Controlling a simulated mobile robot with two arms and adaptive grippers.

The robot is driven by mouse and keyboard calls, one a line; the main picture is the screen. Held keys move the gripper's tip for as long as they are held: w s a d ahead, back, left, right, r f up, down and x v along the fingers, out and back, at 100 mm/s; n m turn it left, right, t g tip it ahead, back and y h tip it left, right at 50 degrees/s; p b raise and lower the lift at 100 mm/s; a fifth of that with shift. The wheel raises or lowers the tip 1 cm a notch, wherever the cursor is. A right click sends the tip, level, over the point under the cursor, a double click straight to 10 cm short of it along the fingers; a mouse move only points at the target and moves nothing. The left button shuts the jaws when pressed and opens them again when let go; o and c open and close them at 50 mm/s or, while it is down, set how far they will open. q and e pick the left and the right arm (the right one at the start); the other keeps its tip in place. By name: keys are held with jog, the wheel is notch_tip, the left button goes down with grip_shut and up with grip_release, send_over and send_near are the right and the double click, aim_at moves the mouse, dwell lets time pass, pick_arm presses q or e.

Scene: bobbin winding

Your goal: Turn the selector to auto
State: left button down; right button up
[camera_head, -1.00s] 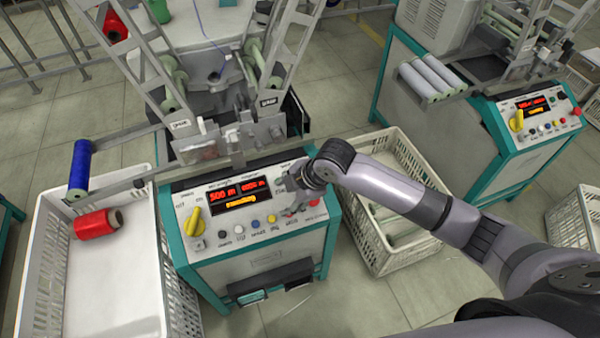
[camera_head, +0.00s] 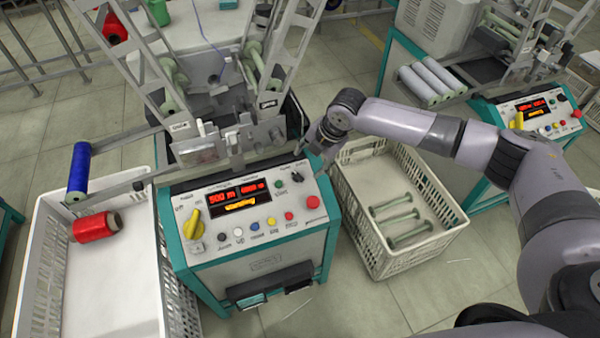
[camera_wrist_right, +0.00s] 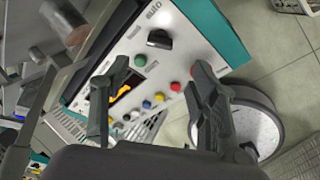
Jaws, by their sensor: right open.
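A small black selector knob (camera_head: 297,178) sits at the upper right of the machine's control panel (camera_head: 200,248). In the right wrist view the black selector (camera_wrist_right: 159,39) is near the top, with the word "auto" printed beside it. I cannot tell for sure which mark it points at. My right gripper (camera_head: 312,148) is just beyond the panel's upper right corner, apart from the knob. In the right wrist view my right gripper (camera_wrist_right: 158,72) has its two fingers spread with nothing between them. My left gripper is not in view.
The panel also has a yellow knob (camera_head: 194,222), a lit red display (camera_head: 238,197) and several coloured buttons. A white crate (camera_head: 60,210) with a red spool (camera_head: 96,226) stands left. Another crate (camera_head: 440,240) holding bobbins stands right. A second machine (camera_head: 490,160) is at the far right.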

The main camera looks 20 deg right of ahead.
aim_at(299, 175)
jog(key=x, duration=0.9)
jog(key=shift+w+f, duration=0.1)
jog(key=shift+f, duration=0.25)
jog(key=c, duration=1.2)
jog(key=shift+o, duration=0.2)
jog(key=m+t+p, duration=0.1)
jog(key=m+p, duration=0.1)
jog(key=m, duration=0.4)
jog(key=shift+p, duration=0.35)
jog(key=m+p, duration=0.1)
jog(key=m, duration=0.2)
jog(key=m+t+p, duration=0.1)
jog(key=m+p, duration=0.1)
jog(key=shift+s+m+t, duration=0.2)
jog(key=shift+m+t, duration=0.1)
jog(key=shift+m, duration=0.1)
